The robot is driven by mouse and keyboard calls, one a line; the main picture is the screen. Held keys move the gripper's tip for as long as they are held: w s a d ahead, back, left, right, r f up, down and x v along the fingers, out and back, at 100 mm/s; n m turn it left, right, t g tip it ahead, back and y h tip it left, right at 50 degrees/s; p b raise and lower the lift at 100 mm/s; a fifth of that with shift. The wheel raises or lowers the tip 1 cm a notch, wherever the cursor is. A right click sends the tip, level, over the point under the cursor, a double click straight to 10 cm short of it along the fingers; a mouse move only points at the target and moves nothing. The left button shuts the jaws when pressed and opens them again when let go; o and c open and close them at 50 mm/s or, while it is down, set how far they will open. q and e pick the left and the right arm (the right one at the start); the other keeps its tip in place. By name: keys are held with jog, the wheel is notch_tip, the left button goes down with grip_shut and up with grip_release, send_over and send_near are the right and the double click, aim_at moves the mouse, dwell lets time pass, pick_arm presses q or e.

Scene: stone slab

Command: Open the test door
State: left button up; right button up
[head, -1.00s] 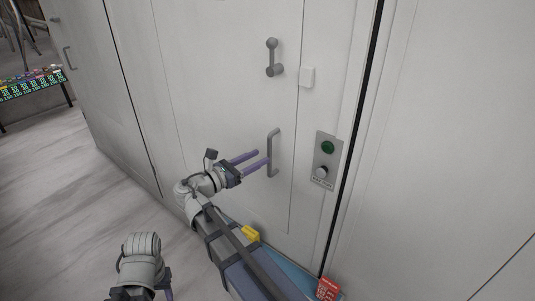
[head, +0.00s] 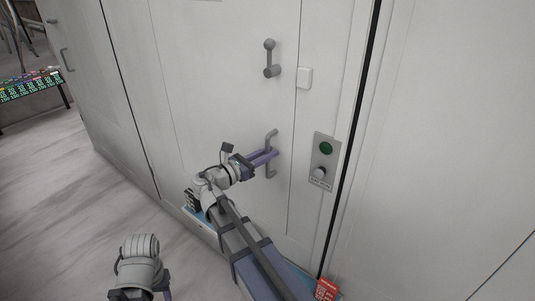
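The test door (head: 215,90) is a tall pale grey panel, and it looks shut. A grey vertical bar handle (head: 271,139) is fixed low on it. A grey lever latch (head: 270,58) sits higher up. My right gripper (head: 276,154) has its purple fingers at the bar handle, close together around its middle. The fingers cover that part of the bar, and I cannot tell whether they press on it. My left gripper (head: 166,294) is at the bottom edge, mostly out of the frame.
A metal plate with a green button (head: 326,148) and a knob (head: 319,172) is right of the handle. A white box (head: 305,77) is beside the latch. A red label (head: 327,288) is low right. The floor (head: 65,210) at left is clear.

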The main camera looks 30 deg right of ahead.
grip_shut()
dwell(1.0)
